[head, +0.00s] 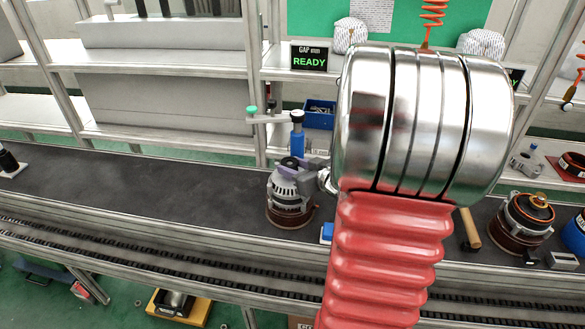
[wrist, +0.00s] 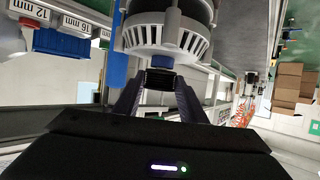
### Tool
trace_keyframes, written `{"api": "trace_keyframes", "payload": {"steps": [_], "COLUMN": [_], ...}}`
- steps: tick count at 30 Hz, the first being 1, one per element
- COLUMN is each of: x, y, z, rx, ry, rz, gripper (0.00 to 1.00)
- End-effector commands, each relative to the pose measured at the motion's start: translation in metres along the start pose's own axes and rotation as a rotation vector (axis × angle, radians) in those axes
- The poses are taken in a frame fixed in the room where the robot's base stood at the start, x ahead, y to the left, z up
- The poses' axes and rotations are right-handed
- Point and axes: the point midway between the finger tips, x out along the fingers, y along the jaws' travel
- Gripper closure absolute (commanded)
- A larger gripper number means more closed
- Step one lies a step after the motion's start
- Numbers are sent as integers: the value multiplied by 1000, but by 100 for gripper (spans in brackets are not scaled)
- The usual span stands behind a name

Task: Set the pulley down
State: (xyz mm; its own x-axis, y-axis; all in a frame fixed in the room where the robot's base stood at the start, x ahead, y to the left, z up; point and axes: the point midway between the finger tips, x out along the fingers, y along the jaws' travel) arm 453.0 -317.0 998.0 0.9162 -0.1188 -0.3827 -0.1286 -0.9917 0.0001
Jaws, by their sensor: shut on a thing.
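My gripper (head: 293,165) is at the top of a silver, finned alternator (head: 285,190), which stands upright on a brown round base (head: 290,217) on the dark bench. In the wrist view, my gripper (wrist: 160,88) is shut on the pulley (wrist: 160,80), a small dark piece between the fingers. The pulley lies in line with the middle of the alternator (wrist: 165,30). I cannot tell whether it touches the shaft. In the head view, the fingers mostly hide the pulley.
A blue post with a black cap (head: 297,143) stands close behind the alternator. A second alternator (head: 525,215) stands at the right, near a wooden-handled tool (head: 470,228). A blue bin (head: 319,114) and a READY sign (head: 309,57) are behind. The bench (head: 130,190) to the left is mostly clear.

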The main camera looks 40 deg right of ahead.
Motion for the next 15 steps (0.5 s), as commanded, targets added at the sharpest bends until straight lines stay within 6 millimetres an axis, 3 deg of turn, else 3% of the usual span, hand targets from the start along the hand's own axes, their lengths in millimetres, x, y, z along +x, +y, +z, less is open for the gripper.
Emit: {"api": "trace_keyframes", "payload": {"steps": [6,7,15], "x": [2,2,2], "y": [0,0,0], "z": [4,4,4], "rx": [0,-1,0], "ry": [0,0,0], "rz": [-1,-1,0], "gripper": [92,60,44]}}
